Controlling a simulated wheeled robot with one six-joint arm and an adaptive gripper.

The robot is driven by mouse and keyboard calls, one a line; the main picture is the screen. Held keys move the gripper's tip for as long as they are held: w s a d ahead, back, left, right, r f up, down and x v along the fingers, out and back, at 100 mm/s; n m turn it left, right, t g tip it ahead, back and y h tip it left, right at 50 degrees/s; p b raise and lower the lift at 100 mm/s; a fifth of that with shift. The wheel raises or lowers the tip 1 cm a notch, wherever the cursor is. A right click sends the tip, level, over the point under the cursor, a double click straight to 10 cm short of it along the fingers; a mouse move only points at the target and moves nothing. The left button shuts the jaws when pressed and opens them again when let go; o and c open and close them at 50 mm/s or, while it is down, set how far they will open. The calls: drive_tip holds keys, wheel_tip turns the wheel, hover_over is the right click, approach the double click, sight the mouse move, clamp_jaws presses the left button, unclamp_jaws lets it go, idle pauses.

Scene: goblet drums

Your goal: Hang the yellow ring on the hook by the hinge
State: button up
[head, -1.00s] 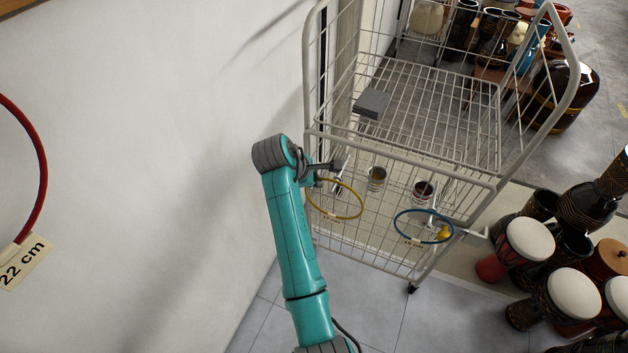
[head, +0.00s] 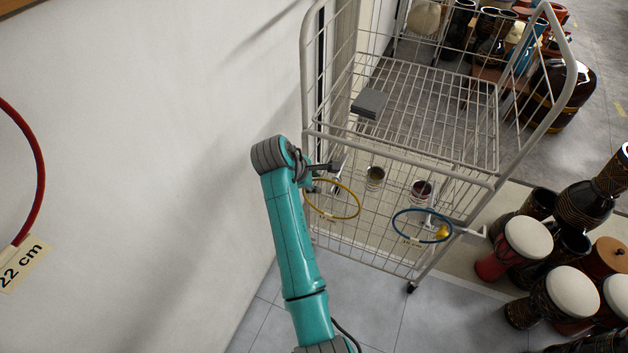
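The yellow ring (head: 359,207) is a thin hoop with a small pale tag. It hangs tilted in front of the left part of the wire cart's front mesh. My gripper (head: 322,173) is at the ring's upper left edge, beside the cart's left post. The fingers are small, dark and partly hidden by my wrist, so their opening and any grip on the ring are unclear. A pale metal hook-like piece (head: 338,187) shows just behind the ring's top. I cannot tell whether the ring is around it. The hinge is not clearly visible.
The white wire cart (head: 398,158) stands close to the wall. A blue ring (head: 398,226) hangs at its front right, near a yellow knob (head: 443,231). Two cups (head: 375,178) and a grey block (head: 370,104) are at the cart. Goblet drums (head: 528,240) crowd the right.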

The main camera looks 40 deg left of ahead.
drive_tip(key=v, duration=1.2)
